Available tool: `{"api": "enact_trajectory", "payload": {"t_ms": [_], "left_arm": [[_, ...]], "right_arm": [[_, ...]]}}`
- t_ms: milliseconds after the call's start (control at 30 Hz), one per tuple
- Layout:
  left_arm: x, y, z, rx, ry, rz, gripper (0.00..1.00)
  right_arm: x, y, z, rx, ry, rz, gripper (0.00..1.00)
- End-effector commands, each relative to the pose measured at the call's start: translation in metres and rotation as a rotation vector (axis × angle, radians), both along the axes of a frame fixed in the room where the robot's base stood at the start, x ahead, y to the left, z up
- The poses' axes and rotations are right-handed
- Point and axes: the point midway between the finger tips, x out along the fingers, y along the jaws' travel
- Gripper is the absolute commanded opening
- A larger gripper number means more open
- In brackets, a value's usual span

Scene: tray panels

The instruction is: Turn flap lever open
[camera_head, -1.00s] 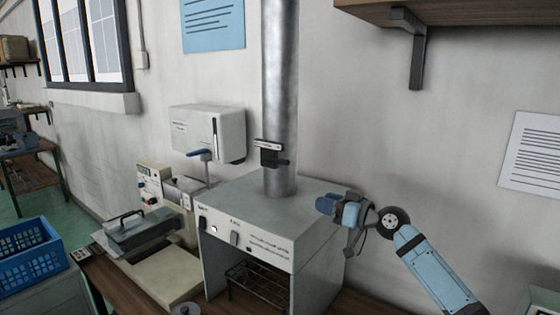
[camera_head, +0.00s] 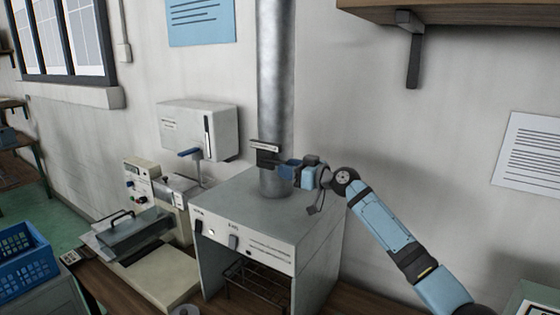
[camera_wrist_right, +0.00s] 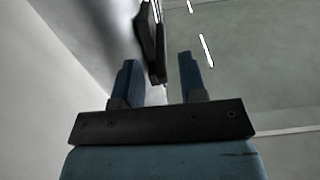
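The flap lever (camera_head: 266,158) is a small dark handle with a pale label plate (camera_head: 265,145) above it, on the front of the round metal duct (camera_head: 274,90). My right gripper (camera_head: 284,169) is beside the lever, to its right, above the grey cabinet's top. In the right wrist view, the two blue fingers of the gripper (camera_wrist_right: 160,72) stand apart. The dark lever (camera_wrist_right: 151,45) shows between them, with a gap on each side; I cannot tell whether a finger touches it. My left gripper is not in view.
The duct rises from a grey cabinet (camera_head: 270,213) with switches on its front. A white wall box (camera_head: 198,130) hangs to the left, above a bench machine (camera_head: 145,180). A wooden shelf with a metal bracket (camera_head: 413,60) is at upper right. The wall between is clear.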

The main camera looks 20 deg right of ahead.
Motion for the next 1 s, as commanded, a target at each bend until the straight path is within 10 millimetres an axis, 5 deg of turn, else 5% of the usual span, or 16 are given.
{"api": "enact_trajectory", "payload": {"t_ms": [200, 567, 767, 1000], "left_arm": [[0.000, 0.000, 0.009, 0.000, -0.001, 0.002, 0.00], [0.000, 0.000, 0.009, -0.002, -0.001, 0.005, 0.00], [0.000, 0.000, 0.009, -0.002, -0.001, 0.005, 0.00], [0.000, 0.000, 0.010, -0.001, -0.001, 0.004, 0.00]], "right_arm": [[0.021, 0.016, 0.001, 0.001, 0.000, -0.001, 0.38], [0.025, 0.020, 0.000, -0.001, -0.001, 0.000, 0.38], [0.025, 0.019, 0.000, -0.001, -0.001, -0.001, 0.00], [0.025, 0.020, 0.002, -0.013, 0.013, 0.002, 0.00]]}}
